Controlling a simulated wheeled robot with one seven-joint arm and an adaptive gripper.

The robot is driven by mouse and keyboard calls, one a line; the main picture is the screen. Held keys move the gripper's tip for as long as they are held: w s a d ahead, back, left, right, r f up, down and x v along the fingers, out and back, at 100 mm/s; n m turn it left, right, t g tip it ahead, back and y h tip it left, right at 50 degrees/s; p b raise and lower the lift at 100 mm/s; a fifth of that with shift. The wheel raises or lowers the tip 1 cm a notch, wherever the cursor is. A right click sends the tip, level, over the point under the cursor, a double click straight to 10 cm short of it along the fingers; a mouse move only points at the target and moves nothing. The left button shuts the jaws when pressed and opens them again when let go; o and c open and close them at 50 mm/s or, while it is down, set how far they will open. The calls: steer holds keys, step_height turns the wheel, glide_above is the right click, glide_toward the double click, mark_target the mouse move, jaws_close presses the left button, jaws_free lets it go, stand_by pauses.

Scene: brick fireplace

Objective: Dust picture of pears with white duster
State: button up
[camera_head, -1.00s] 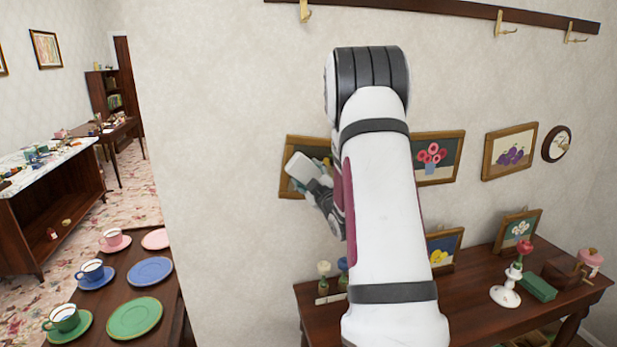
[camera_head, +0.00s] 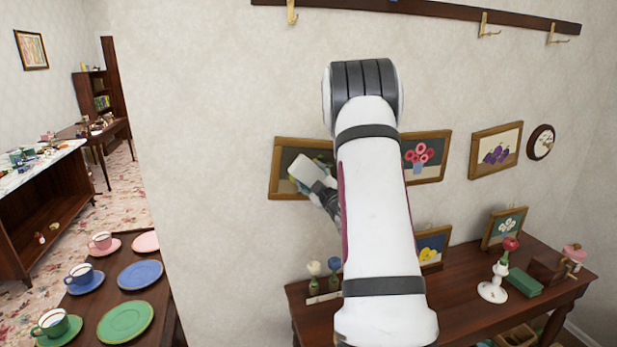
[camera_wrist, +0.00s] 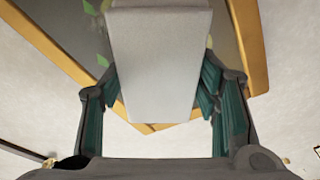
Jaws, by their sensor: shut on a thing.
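My gripper (camera_head: 326,186) is shut on a pale block-shaped duster (camera_head: 308,169), held at the wood-framed picture (camera_head: 281,170) on the wall. In the wrist view the duster (camera_wrist: 160,60) sits between both fingers and covers the middle of the dark picture (camera_wrist: 62,22). Green leaves show beside it; the pears themselves are hidden. The wooden frame's corner shows below the duster. I cannot tell whether the duster touches the picture. My arm hides the picture's right part in the head view.
A flower picture (camera_head: 428,158) and a plum picture (camera_head: 496,150) hang to the right, beside a round clock (camera_head: 541,142). Below stands a dark table (camera_head: 462,301) with small framed pictures, a white candlestick (camera_head: 494,288) and a green box (camera_head: 522,283). Plates and cups stand lower left.

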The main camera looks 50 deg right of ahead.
mark_target(297, 176)
steer(key=s+d+f+p, duration=0.1)
steer(key=s+d, duration=0.3)
steer(key=d, duration=0.2)
steer(key=shift+d, duration=0.25)
stand_by(0.5)
steer(key=shift+f, duration=0.1)
steer(key=shift+w+a+r+p, duration=0.25)
steer(key=shift+w+a, duration=0.3)
steer(key=shift+a, duration=0.35)
steer(key=shift+w+a+r+p, duration=0.1)
steer(key=shift+w+a+p, duration=0.1)
steer(key=shift+w+a, duration=0.5)
steer(key=shift+w+a+r, duration=0.2)
steer(key=shift+w+a, duration=0.45)
steer(key=shift+a, duration=0.5)
steer(key=shift+w+a+r, duration=0.25)
steer(key=shift+w+a, duration=0.4)
steer(key=shift+a, duration=0.55)
steer(key=shift+w+a+r, duration=0.2)
steer(key=shift+w+a, duration=0.45)
steer(key=shift+a, duration=0.5)
steer(key=shift+a+r+p+v, duration=0.15)
steer(key=shift+p+v, duration=0.75)
steer(key=shift+v, duration=0.55)
steer(key=shift+a+r+p+v, duration=0.15)
steer(key=shift+p+v, duration=0.75)
steer(key=shift+v, duration=0.5)
